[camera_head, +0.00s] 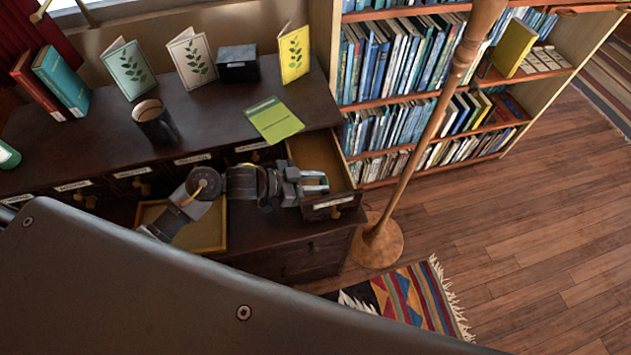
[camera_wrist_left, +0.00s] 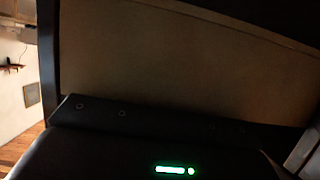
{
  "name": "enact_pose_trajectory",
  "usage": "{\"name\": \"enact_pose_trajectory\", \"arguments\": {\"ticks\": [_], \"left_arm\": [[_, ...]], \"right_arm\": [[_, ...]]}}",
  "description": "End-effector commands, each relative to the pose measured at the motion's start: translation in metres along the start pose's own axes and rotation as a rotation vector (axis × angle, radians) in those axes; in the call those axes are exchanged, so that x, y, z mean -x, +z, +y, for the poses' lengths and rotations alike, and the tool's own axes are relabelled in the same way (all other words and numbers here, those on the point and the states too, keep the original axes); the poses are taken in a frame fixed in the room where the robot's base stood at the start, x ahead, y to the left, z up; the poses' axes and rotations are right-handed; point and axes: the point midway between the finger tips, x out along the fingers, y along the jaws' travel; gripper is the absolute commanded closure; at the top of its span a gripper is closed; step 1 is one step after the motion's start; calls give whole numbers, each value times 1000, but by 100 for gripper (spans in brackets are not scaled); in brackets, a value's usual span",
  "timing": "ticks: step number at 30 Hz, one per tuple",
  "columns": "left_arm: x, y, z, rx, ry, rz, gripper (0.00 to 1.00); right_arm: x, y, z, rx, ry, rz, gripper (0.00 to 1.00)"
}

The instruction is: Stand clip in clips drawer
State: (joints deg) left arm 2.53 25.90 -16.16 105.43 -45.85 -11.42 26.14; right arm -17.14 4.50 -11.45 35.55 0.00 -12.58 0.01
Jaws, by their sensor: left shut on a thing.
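An open drawer (camera_head: 337,201) with a white label on its front sticks out of the dark cabinet at the right end. My left gripper (camera_head: 322,182) reaches in from the left, low over this drawer near its front. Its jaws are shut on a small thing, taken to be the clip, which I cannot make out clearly. I cannot read the drawer's label. My right gripper is not in view.
A second open drawer (camera_head: 215,246) lies below my left arm. The dark cabinet top (camera_head: 205,115) carries a dark mug (camera_head: 155,122), standing cards, a black box (camera_head: 238,64) and a green booklet (camera_head: 273,120). A wooden pole (camera_head: 425,145) stands right of the open drawer, before bookshelves.

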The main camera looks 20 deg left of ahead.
Motion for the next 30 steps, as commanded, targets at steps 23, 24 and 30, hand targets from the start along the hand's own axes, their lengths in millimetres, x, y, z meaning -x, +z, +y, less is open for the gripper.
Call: {"name": "enact_pose_trajectory", "arguments": {"ticks": [23, 24, 30], "left_arm": [[27, 6, 6, 7, 10, -35, 50], [36, 6, 5, 6, 10, -36, 50], [81, 3, 4, 7, 7, -32, 50]], "right_arm": [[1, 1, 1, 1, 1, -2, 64], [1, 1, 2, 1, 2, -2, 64], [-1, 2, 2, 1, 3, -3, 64]]}}
